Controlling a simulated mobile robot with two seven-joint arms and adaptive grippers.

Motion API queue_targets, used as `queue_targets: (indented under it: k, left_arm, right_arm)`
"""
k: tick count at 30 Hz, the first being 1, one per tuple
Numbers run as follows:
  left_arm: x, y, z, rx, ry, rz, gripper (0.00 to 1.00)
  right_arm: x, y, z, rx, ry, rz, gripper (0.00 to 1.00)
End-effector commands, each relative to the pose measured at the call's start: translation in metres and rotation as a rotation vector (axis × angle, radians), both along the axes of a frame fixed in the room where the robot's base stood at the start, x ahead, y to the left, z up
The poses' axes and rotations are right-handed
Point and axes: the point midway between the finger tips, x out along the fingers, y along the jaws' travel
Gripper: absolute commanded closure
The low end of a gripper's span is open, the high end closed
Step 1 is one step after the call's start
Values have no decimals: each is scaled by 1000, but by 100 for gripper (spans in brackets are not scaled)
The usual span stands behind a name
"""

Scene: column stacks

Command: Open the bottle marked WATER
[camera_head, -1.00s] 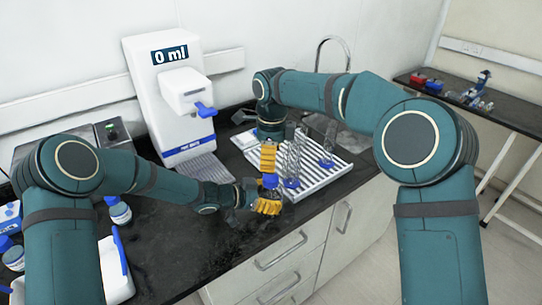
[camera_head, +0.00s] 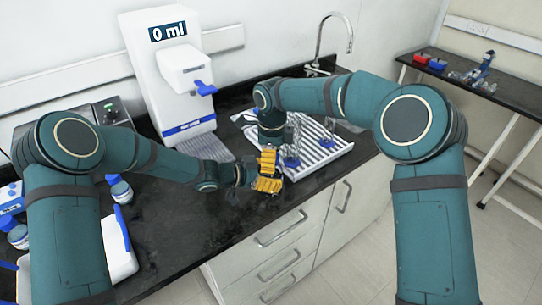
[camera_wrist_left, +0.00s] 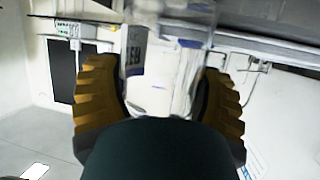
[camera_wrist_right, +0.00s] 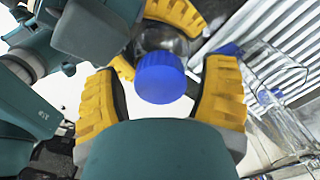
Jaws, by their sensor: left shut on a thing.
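My left gripper (camera_head: 268,185) is shut on a clear bottle (camera_wrist_left: 165,85), held between its orange fingers in the left wrist view. Part of a label with sideways letters shows on it; I cannot read the whole word. The bottle has a blue cap (camera_wrist_right: 160,79). My right gripper (camera_head: 268,159) is directly above the left one. In the right wrist view its yellow fingers (camera_wrist_right: 165,100) stand open on either side of the cap, with a gap showing. In the head view the grippers hide the bottle and cap.
A white dispenser (camera_head: 172,85) reading 0 ml stands behind on the black counter (camera_head: 190,225). A striped drying rack (camera_head: 325,152) with glassware is right of the grippers. Blue-capped bottles (camera_head: 120,190) and a white container (camera_head: 118,252) stand at left. A side table (camera_head: 500,90) is far right.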

Motion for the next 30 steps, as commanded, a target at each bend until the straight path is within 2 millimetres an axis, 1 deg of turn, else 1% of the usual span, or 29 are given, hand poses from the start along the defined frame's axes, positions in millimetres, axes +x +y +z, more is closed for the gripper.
queue_targets:
  k: [1,2,3,5,6,12,14,16,20,30]
  left_arm:
    - [0,0,1,-1,-1,0,100]
    - [0,0,1,-1,-1,0,100]
    - [0,0,1,-1,-1,0,100]
    - [0,0,1,-1,-1,0,100]
    - [0,0,1,-1,-1,0,100]
    - [0,0,1,-1,0,0,100]
    - [0,0,1,-1,0,0,100]
    - [0,0,1,-1,0,0,100]
    - [0,0,1,-1,-1,1,100]
    - [0,0,1,-1,-1,1,100]
  right_arm:
    - [0,0,0,0,0,0,48]
    - [0,0,0,0,0,0,59]
    - [0,0,0,0,0,0,73]
    - [0,0,0,0,0,0,94]
    - [0,0,0,0,0,0,99]
    - [0,0,0,0,0,10,100]
    - [0,0,0,0,-1,41,100]
    - [0,0,0,0,-1,111,100]
    - [0,0,1,1,-5,320,100]
    - [0,0,1,6,-12,913,100]
